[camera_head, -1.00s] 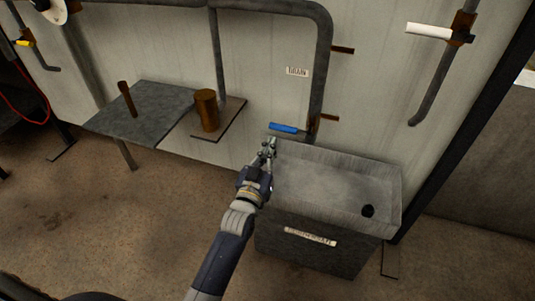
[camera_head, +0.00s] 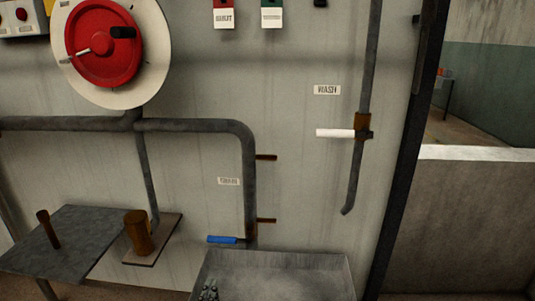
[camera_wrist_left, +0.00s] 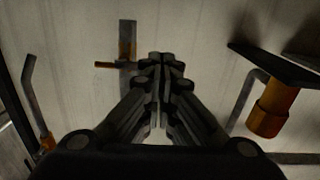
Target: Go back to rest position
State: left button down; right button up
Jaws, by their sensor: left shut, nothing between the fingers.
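My left gripper (camera_head: 209,292) shows only by its tip at the bottom edge of the head view, in front of the left side of the grey sink basin (camera_head: 300,262). In the left wrist view the fingers of my left gripper (camera_wrist_left: 160,62) are together with nothing between them. A blue valve handle (camera_head: 222,239) lies level on the wall pipe just above the sink and apart from the gripper. My right gripper is in neither view.
A white-handled tap (camera_head: 335,133) hangs on a pipe at right. A red wheel (camera_head: 103,43) is on the wall at upper left. A grey table (camera_head: 75,237) and a rusty cylinder (camera_head: 137,228) stand at lower left. A dark post (camera_head: 400,170) edges the wall.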

pick_arm(q)
jog(key=s+f+m+g, duration=0.1)
jog(key=s+f+g, duration=0.3)
jog(key=s+f, duration=0.5)
jog(key=s+f+g, duration=0.4)
jog(key=s+f, duration=0.1)
jog(key=f, duration=0.8)
jog(key=s+a+f+g, duration=0.1)
jog(key=s+f+g, duration=0.15)
jog(key=s, duration=0.45)
jog(key=s+a+f+m+g+p, duration=0.1)
jog(key=s+f+g, duration=0.1)
jog(key=s+f, duration=0.35)
jog(key=s+a+f+g, duration=0.1)
jog(key=s+f+g, duration=0.15)
jog(key=s, duration=0.55)
jog(key=s+a+g+y+p, duration=0.1)
jog(key=s+a+p, duration=0.2)
jog(key=s+p, duration=1.2)
jog(key=shift+s+a+f+g, duration=0.15)
jog(key=shift+s+f+g, duration=0.15)
jog(key=shift+s, duration=0.25)
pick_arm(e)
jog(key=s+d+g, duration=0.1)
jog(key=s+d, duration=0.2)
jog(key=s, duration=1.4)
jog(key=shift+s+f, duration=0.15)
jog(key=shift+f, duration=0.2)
